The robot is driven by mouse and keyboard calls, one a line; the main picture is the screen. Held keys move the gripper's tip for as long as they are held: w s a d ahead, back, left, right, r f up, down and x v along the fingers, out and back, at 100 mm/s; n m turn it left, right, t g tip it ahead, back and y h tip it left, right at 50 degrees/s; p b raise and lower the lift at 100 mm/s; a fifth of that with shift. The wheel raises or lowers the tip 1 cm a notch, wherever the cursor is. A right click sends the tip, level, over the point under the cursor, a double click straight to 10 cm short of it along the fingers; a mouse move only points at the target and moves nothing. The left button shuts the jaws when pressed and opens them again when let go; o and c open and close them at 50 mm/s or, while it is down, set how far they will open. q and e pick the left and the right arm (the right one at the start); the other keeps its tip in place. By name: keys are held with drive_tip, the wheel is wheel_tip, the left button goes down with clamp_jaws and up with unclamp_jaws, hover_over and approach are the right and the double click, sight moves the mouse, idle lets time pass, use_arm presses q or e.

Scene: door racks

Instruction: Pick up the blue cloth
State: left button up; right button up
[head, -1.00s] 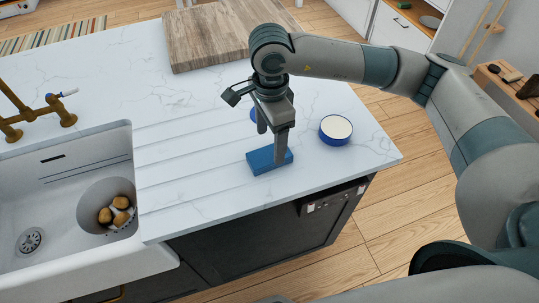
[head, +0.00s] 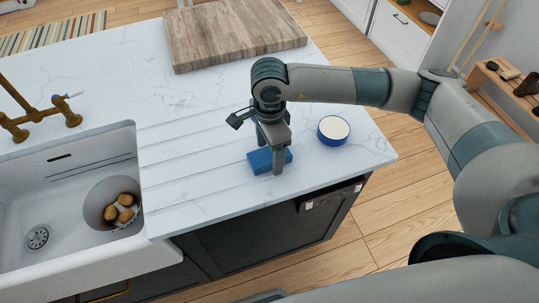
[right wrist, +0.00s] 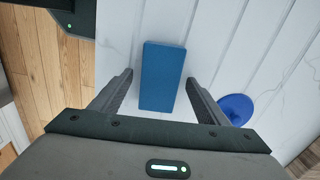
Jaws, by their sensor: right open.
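The blue cloth (head: 262,160) is a folded, block-like piece lying flat on the white counter near its front edge. It also shows in the right wrist view (right wrist: 161,76), lying lengthwise between the two fingers. My right gripper (head: 269,160) is open and low over the cloth, with one finger in front of part of it. In the right wrist view the fingers of my right gripper (right wrist: 160,92) stand on either side of the cloth's near end, with a gap on both sides. My left gripper is not in view.
A round blue container with a cream top (head: 333,130) stands right of the gripper. A blue round thing (right wrist: 236,108) shows beside the right finger. A wooden board (head: 235,35) lies behind. The sink (head: 70,215) is at left, holding a bowl (head: 100,203) of brownish items.

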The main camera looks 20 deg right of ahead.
drive_tip(key=shift+c, duration=0.6)
drive_tip(key=c, duration=1)
drive_tip(key=shift+r, duration=0.2)
